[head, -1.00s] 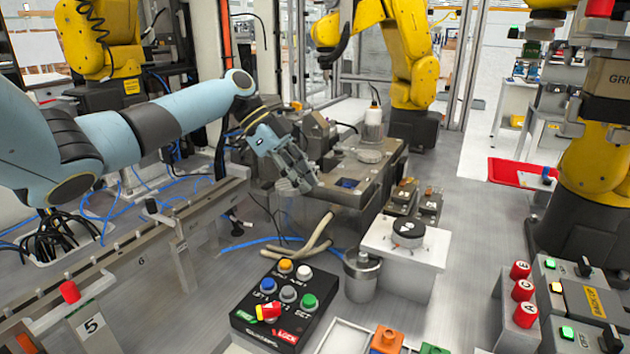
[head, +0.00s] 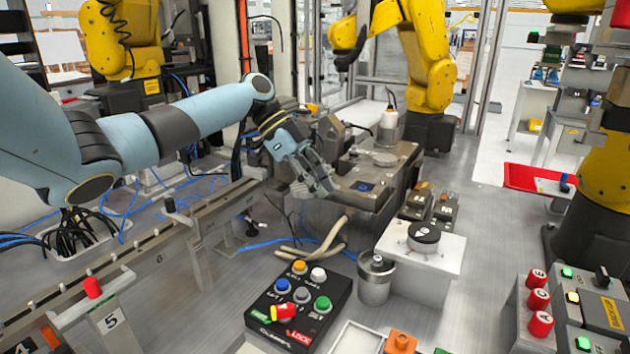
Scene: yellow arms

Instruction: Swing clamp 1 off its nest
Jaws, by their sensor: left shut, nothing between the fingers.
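My left arm comes in from the left, and my left gripper (head: 318,185) is at the left front corner of the grey fixture block (head: 352,198). Its fingers are shut with nothing visible between them. The block carries a round metal disc (head: 385,159) and a small blue part (head: 362,187) on its top. Dark clamp-like hardware (head: 330,135) stands at the block's back left, partly hidden by my gripper. I cannot tell which piece is clamp 1 or whether the gripper touches it. My right gripper is not in view.
A button box (head: 298,305) stands in front, with a metal canister (head: 376,280) and a white stand with a dial (head: 423,238) to its right. A rail (head: 150,262) runs along the left. Yellow robot arms (head: 425,55) stand behind.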

